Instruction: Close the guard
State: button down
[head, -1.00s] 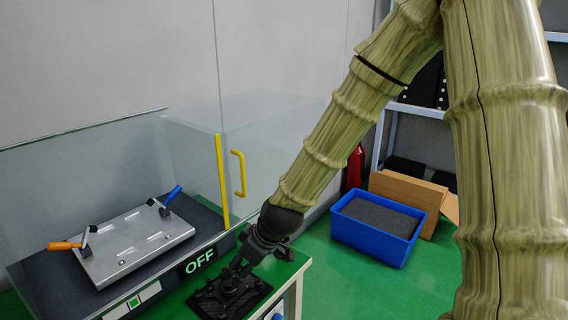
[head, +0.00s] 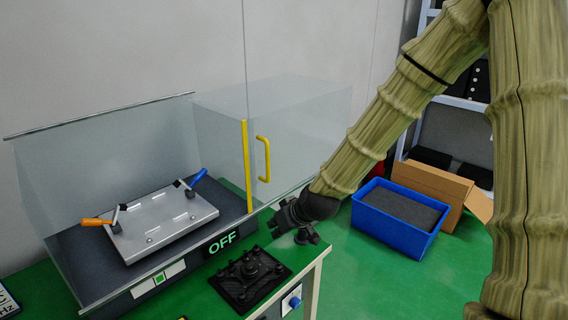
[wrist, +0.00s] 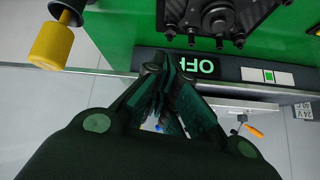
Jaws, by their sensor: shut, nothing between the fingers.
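The guard is a clear enclosure around a metal fixture plate (head: 165,225) with orange and blue clamp handles. Its clear panel (head: 305,125) stands at the right, with a yellow edge strip (head: 247,165) and a yellow handle (head: 263,158). The panel reaches right beyond the fixture; its exact joint with the enclosure is hard to tell. My gripper (head: 278,225) is below and right of the handle, apart from it, above the bench. In the wrist view its fingers (wrist: 165,110) are shut and empty.
An OFF display (head: 222,242) is on the front edge; it also shows upside down in the wrist view (wrist: 196,66). A black mount (head: 250,278) sits on the green bench. A blue bin (head: 400,218) and cardboard box (head: 440,185) are on the floor at right.

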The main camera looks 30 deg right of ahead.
jog(key=w+d+r+m+t+p, duration=0.35)
jog(key=w+d+m+t, duration=0.2)
jog(key=d+m, duration=0.25)
jog(key=m+t+y+p, duration=0.2)
jog(key=m+t, duration=0.3)
jog(key=m, duration=0.4)
send_near(272, 159)
jog(key=shift+g, duration=0.25)
jog(key=w+p, duration=0.2)
jog(key=w, duration=0.1)
jog(key=w+d+p, duration=0.1)
jog(key=w, duration=0.1)
jog(key=shift+w+r, duration=0.25)
jog(key=shift+s+a+p, duration=0.75)
jog(key=shift+a, duration=0.35)
jog(key=shift+s+a, duration=0.3)
jog(key=shift+a, duration=0.2)
jog(key=shift+f, duration=0.1)
